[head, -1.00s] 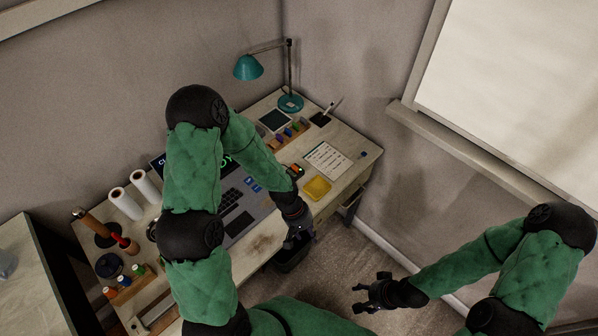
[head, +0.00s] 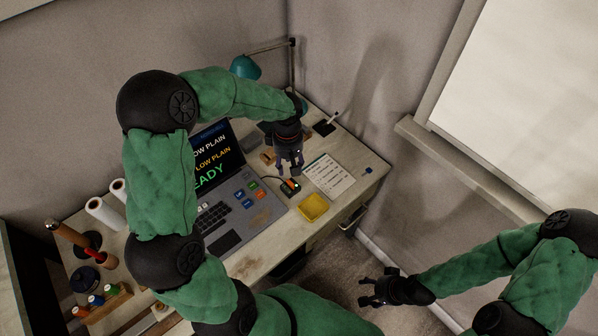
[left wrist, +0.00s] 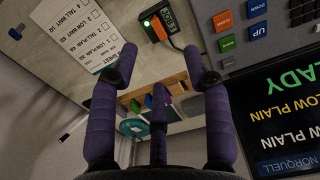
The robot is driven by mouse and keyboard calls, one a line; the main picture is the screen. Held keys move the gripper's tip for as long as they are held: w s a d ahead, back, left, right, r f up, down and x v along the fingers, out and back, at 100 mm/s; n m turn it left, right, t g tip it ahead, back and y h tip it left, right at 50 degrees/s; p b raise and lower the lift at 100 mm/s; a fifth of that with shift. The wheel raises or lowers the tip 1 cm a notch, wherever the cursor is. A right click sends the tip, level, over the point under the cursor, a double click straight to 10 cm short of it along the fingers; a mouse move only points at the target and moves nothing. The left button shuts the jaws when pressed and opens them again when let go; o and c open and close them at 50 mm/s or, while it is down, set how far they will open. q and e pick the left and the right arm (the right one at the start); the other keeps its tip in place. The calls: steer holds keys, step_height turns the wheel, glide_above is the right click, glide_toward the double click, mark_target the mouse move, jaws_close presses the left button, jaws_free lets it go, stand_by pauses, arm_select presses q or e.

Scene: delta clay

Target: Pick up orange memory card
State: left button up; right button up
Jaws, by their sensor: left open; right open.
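My left gripper (head: 289,166) is open and points down over the back part of the desk. It also shows in the left wrist view (left wrist: 159,62), with its purple fingers spread and nothing between the tips. A wooden rack (left wrist: 172,84) with small coloured cards lies beyond the fingers; a green card (left wrist: 135,106) and a blue card (left wrist: 148,101) show. I cannot clearly make out the orange memory card; the fingers hide part of the rack. In the head view the gripper covers most of the rack (head: 267,157). My right gripper (head: 367,290) is open and empty, off the desk.
A laptop (head: 229,218), a yellow tray (head: 313,207), a checklist sheet (head: 328,175) and a teal lamp (head: 245,68) stand around.

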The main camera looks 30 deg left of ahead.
arm_select(q)
steer(key=b, duration=0.2)
glide_above(291, 182)
step_height(291, 182, down, 5)
steer(key=shift+s, duration=0.1)
steer(key=shift+f+b, duration=0.85)
steer(key=shift+f, duration=1.95)
steer(key=c, duration=0.9)
arm_select(e)
steer(key=f, duration=0.3)
steer(key=shift+w+f, duration=0.25)
